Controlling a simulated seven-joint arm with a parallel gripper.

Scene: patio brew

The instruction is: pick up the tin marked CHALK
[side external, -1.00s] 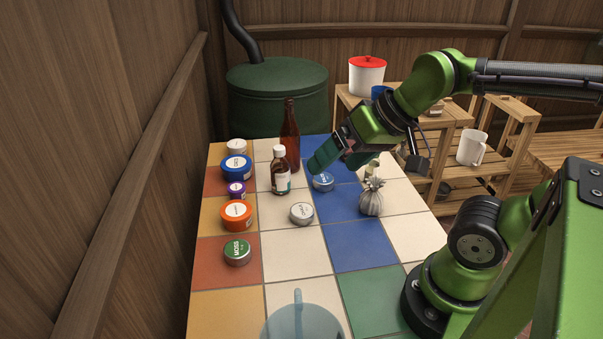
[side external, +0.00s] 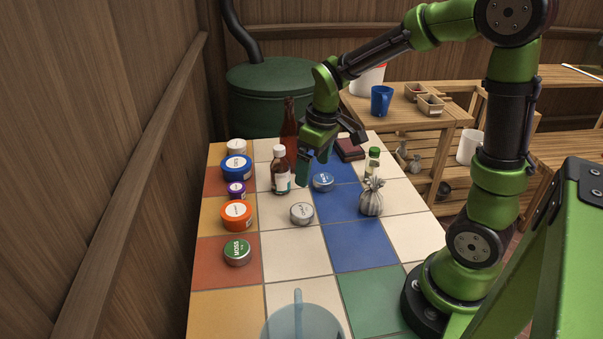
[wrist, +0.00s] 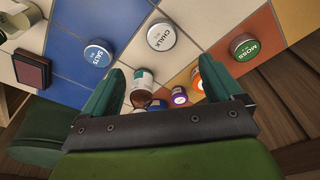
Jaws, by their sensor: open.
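The tin marked CHALK (side external: 302,214) is a small round silver tin with a pale lid, lying flat on a cream tile. In the wrist view its CHALK label (wrist: 161,37) reads clearly, beyond my fingertips and roughly centred between them. My gripper (side external: 311,170) is open and empty, pointing down above the table, behind the CHALK tin and close to the brown bottle. In the wrist view the spread fingers of my gripper (wrist: 160,66) frame the brown bottle's label. Nothing hides the CHALK tin.
A SALTS tin (wrist: 98,52) sits on a blue tile near the CHALK tin. A MOSS tin (side external: 237,252) and an orange tin (side external: 236,214) lie left. Tiles in front are mostly clear.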

